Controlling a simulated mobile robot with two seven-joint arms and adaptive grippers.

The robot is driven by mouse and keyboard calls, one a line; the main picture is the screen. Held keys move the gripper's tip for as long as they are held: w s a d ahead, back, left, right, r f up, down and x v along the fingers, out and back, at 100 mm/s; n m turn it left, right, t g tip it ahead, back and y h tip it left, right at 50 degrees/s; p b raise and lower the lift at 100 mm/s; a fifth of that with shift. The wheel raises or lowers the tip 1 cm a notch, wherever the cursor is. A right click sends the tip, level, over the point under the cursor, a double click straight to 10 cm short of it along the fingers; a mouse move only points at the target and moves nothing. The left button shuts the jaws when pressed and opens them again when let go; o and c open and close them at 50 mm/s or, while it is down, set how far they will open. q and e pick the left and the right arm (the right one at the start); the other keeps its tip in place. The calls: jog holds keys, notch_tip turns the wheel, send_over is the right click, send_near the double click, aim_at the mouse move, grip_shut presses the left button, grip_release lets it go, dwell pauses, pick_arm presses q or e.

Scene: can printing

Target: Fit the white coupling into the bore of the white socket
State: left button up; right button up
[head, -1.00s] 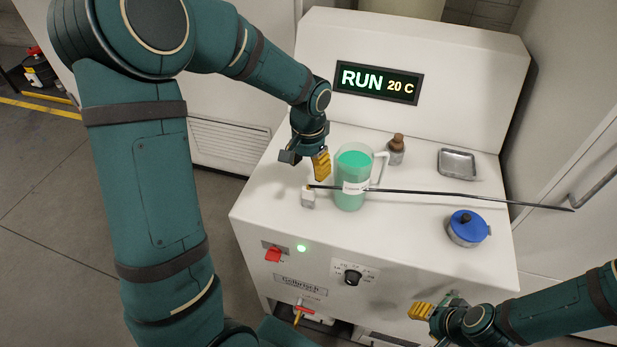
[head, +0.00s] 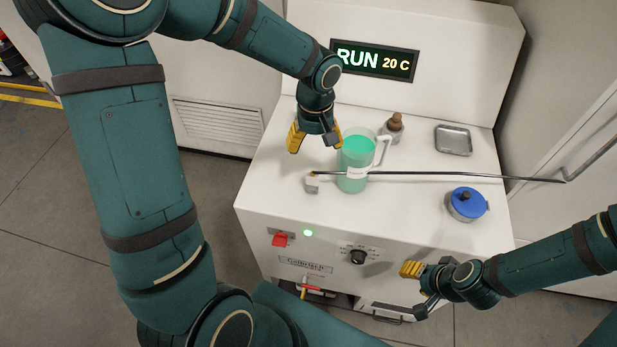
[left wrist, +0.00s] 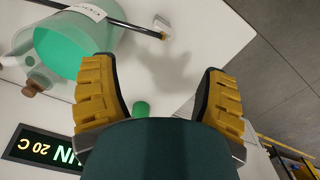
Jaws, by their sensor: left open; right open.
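My left gripper (head: 317,143) is open and empty above the back left of the machine top, left of the jug. I cannot pick out a separate white coupling. My right gripper (head: 415,288) is open and empty in front of the machine, below its top.
A jug of green liquid (head: 355,156) stands right of the block. A long dark rod (head: 450,175) runs from the block past the jug rightwards. A brown-topped bottle (head: 393,125), metal tray (head: 454,140) and blue-lidded pot (head: 467,204) are also on top.

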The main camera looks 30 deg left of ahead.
aim_at(313, 172)
pick_arm(q)
notch_tip(313, 172, down, 7)
jog(key=shift+f, duration=0.15)
jog(key=shift+a+f, duration=0.2)
jog(key=shift+f, duration=2.9)
grip_shut()
